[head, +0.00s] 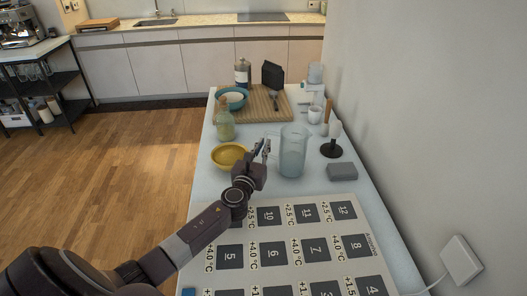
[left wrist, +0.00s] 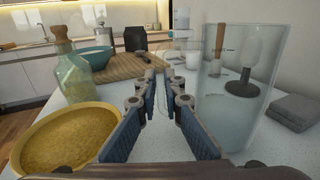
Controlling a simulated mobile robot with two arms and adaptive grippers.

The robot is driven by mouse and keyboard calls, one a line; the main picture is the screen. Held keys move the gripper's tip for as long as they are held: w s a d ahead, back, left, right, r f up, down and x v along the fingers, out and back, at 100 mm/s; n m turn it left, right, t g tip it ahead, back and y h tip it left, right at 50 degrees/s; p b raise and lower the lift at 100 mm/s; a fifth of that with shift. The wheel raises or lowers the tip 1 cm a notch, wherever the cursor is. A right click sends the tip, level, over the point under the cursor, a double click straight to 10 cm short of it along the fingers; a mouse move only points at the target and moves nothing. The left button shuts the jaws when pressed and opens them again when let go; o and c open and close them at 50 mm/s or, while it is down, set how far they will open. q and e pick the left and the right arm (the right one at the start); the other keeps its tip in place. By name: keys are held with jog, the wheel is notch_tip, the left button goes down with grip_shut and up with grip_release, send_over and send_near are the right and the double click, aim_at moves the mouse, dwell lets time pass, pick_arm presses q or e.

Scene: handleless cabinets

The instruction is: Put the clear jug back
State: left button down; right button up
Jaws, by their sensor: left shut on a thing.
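The clear jug (head: 292,153) is a tall see-through cylinder standing upright over the light-blue table, right of my left gripper. I cannot tell whether its base touches the table. My left gripper (head: 265,148) is shut on the jug's handle side. In the left wrist view the jug (left wrist: 240,95) is close on the right, and the blue-padded fingers (left wrist: 160,100) meet around its clear handle. The handle is partly hidden by the fingers. My right gripper is not in view.
A yellow bowl (head: 229,155) is left of the gripper, with a glass bottle (head: 225,126) behind it. A wooden board (head: 262,112) with a blue bowl (head: 231,104) lies further back. A grey block (head: 342,171) and black stand (head: 331,151) are right. A numbered mat (head: 270,240) lies in front.

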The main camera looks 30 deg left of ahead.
pick_arm(q)
jog(key=shift+w+f, duration=0.1)
jog(key=shift+f, duration=0.1)
jog(key=c, duration=2.4)
grip_release()
jog(key=shift+f, duration=0.2)
jog(key=shift+o, duration=1.6)
jog(key=shift+s, duration=0.2)
jog(key=b+v, duration=0.1)
jog(key=v, duration=1.1)
jog(key=shift+r, duration=0.15)
